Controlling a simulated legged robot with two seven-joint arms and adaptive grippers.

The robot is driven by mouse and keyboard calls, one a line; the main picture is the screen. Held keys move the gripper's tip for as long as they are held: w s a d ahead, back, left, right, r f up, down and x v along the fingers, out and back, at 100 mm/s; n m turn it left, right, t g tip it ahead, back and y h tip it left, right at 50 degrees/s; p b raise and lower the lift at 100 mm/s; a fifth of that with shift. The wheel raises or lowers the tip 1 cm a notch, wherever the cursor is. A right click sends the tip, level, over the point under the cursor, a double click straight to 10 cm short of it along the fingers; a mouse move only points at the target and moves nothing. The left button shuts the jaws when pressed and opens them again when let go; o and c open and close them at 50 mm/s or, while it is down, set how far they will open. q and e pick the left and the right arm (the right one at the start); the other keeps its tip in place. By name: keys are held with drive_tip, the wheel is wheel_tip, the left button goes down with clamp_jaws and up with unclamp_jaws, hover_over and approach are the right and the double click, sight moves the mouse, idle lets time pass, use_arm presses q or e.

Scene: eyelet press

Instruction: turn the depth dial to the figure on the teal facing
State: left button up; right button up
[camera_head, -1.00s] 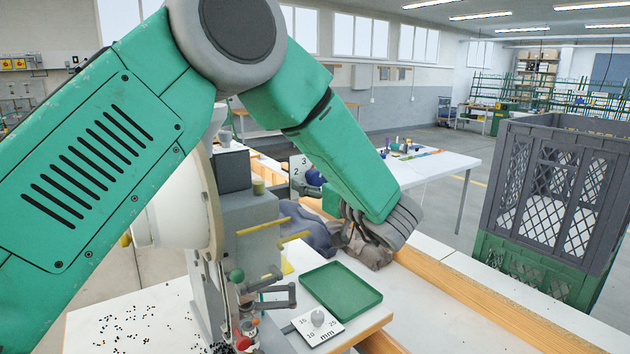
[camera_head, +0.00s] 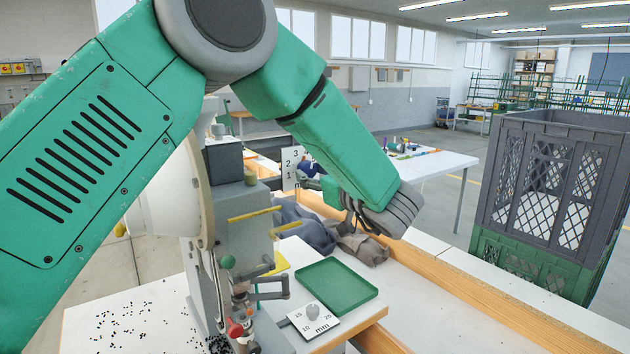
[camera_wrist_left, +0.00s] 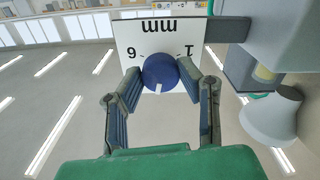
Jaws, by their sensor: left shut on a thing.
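The depth dial is a blue knob (camera_wrist_left: 160,72) on an upright white plate (camera_wrist_left: 189,55), seen upside down in the left wrist view with "mm", 1 and 6 readable. The knob's white mark points to the picture's bottom, slightly left. My left gripper (camera_wrist_left: 160,90) has a finger on each side of the knob and is shut on it. In the head view the plate (camera_head: 290,170) shows 3, 2 and 1; my left gripper (camera_head: 335,190) is at its right, partly hiding the knob. The other figures are hidden. I cannot make out a teal facing. My right gripper is not in view.
The grey press (camera_head: 242,222) stands left of the gripper. A second dial plate (camera_head: 322,326) with a grey knob lies on the bench beside a green tray (camera_head: 337,286). Grey cloth (camera_head: 362,250) lies behind the tray. A stacked crate (camera_head: 540,180) stands at right.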

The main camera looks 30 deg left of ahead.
use_arm(q)
drive_tip(key=n+b, duration=0.4)
drive_tip(key=b, duration=0.1)
drive_tip(key=shift+w+a+n, duration=0.1)
drive_tip(key=shift+n, duration=0.3)
drive_tip(key=shift+r+n+b, duration=0.2)
drive_tip(key=shift+n+b, duration=0.75)
drive_tip(key=shift+n, duration=0.15)
